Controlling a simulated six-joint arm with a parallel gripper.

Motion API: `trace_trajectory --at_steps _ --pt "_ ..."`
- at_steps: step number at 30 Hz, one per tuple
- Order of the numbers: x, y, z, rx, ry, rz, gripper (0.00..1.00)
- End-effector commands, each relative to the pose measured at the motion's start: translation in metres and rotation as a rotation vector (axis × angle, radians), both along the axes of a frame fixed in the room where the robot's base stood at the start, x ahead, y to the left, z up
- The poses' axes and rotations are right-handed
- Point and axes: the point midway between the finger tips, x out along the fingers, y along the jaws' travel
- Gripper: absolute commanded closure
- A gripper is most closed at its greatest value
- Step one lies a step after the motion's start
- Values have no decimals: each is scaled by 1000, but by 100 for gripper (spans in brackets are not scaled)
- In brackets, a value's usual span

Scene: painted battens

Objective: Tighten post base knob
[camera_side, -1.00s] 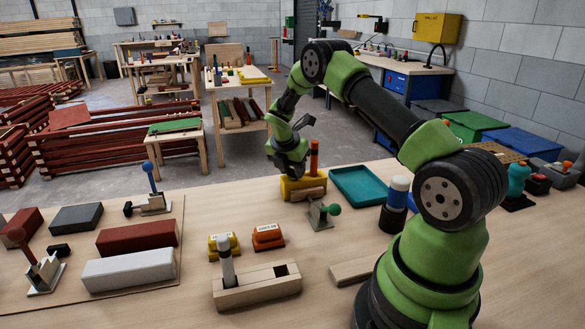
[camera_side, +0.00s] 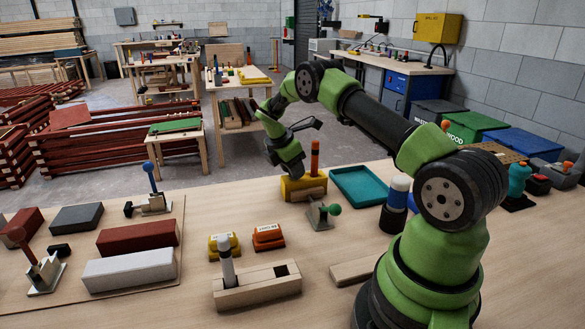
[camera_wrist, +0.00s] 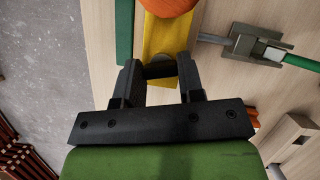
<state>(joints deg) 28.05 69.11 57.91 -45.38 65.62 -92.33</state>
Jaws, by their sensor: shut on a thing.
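The post base is a yellow block (camera_side: 296,195) on the bench, with an upright orange post (camera_side: 314,158) standing in it. In the wrist view the yellow base (camera_wrist: 165,35) runs up from the fingers, and the round orange post top (camera_wrist: 170,5) is at the upper edge. A dark knob (camera_wrist: 160,71) sits at the near end of the base. My gripper (camera_wrist: 160,76) has one finger on each side of it and is shut on it. In the side view my gripper (camera_side: 292,172) is at the base's left end, and the knob is hidden there.
A grey toggle clamp with a green knob (camera_side: 320,214) stands close in front of the base. A teal tray (camera_side: 362,187) lies to its right. Yellow (camera_side: 224,246) and orange (camera_side: 267,237) blocks lie nearer the camera. Bare bench lies left of the base.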

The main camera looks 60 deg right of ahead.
Motion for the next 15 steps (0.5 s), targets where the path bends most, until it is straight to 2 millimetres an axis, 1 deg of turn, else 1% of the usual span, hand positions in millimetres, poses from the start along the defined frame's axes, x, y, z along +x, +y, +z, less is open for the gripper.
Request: trace_trajectory --at_steps 13,14,15 --pt "1 1 0 1 -1 -12 88" --pt "1 1 0 1 -1 -12 58" --pt "1 1 0 1 -1 -12 49"
